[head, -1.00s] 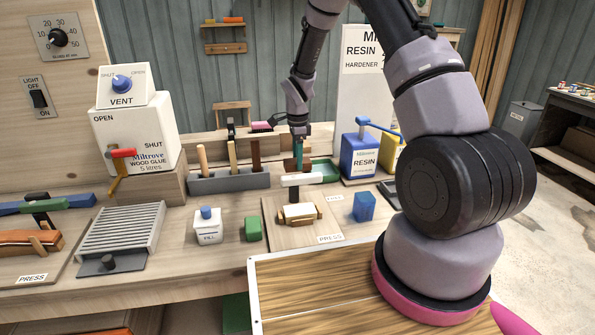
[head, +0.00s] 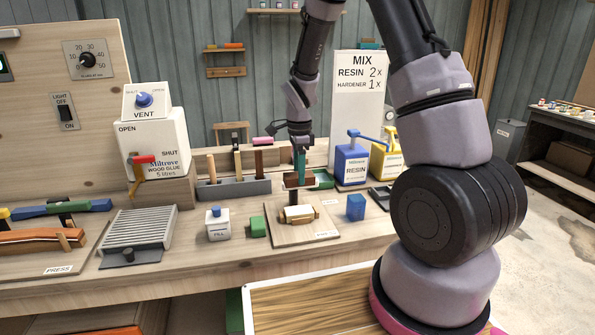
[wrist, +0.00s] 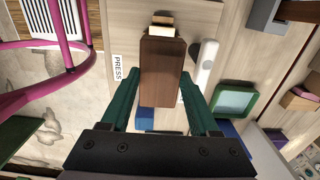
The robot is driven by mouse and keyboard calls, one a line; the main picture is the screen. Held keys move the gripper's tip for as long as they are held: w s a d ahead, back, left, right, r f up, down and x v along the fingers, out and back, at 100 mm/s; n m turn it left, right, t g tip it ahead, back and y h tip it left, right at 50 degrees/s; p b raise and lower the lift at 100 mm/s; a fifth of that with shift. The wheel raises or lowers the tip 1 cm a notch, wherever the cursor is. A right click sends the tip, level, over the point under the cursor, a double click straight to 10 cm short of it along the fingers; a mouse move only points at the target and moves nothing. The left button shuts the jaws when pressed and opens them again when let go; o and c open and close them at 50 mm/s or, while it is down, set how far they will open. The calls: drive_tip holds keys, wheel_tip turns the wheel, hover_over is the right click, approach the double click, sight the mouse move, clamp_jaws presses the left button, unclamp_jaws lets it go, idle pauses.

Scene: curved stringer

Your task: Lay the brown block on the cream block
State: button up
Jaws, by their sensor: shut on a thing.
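The brown block (wrist: 163,70) is between the teal fingers of my gripper (wrist: 160,88) in the wrist view, and the jaws are shut on it. The cream block sits between tan wooden pieces on the right-hand press board (head: 284,236). In the wrist view the brown block hides most of the cream block (wrist: 161,30); only its end shows.
A white bar (wrist: 207,62) lies beside the brown block in the wrist view. A blue block (head: 356,207) stands right of the press board. A green block (head: 258,226) and a white FILL pot (head: 218,226) stand left. A grey rack of upright tools (head: 232,187) is behind.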

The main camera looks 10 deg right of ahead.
drive_tip(key=shift+f, duration=4.5)
drive_tip(key=shift+f, duration=0.35)
drive_tip(key=o, duration=1.5)
drive_tip(key=shift+c, duration=0.2)
drive_tip(key=shift+o, duration=0.3)
drive_tip(key=shift+r, duration=4)
